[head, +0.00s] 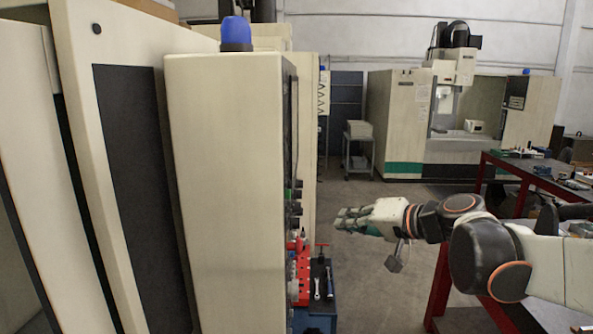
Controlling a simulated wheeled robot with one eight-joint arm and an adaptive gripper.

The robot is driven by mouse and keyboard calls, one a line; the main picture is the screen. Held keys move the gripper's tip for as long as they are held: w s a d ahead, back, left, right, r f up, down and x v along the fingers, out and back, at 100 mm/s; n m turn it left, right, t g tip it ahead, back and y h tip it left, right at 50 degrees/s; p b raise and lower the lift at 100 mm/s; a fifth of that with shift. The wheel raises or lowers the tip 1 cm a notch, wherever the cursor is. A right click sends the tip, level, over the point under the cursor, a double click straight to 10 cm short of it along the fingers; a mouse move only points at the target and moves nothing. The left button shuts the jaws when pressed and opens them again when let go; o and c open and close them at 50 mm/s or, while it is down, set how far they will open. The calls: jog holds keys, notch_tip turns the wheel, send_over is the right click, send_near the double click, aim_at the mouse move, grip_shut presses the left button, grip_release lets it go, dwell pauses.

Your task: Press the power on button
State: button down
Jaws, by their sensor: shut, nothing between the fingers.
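The machine's control cabinet (228,190) is a tall cream box. Its panel face is turned to the right and seen nearly edge-on. Several knobs and buttons stick out from it, including a green one (289,194) and dark ones (296,209). Labels are too small to read, so I cannot tell which is the power on button. My gripper (340,219) is shut and empty. It points left at the panel, to the right of the buttons and apart from them in the picture. My arm reaches in from the right.
A blue cart (319,312) with red holders (303,262) and wrenches (330,282) stands below the panel, close under my gripper. A red-legged workbench (520,168) is at the right. Another machine (405,125) stands at the back. The floor between is clear.

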aim_at(288, 194)
jog(key=w+r+y+p, duration=0.1)
jog(key=w+r+p, duration=0.1)
jog(key=r, duration=0.3)
jog(key=shift+w+d+r+m+t+p, duration=0.2)
jog(key=shift+w+d+m+t+p, duration=0.15)
jog(key=shift+w, duration=0.45)
jog(key=a, duration=0.8)
jog(key=shift+w+a, duration=0.15)
jog(key=shift+a, duration=0.25)
jog(key=shift+a, duration=0.1)
dwell(0.6)
jog(key=shift+a, duration=0.35)
jog(key=shift+a, duration=0.4)
dwell(0.6)
jog(key=shift+d, duration=0.85)
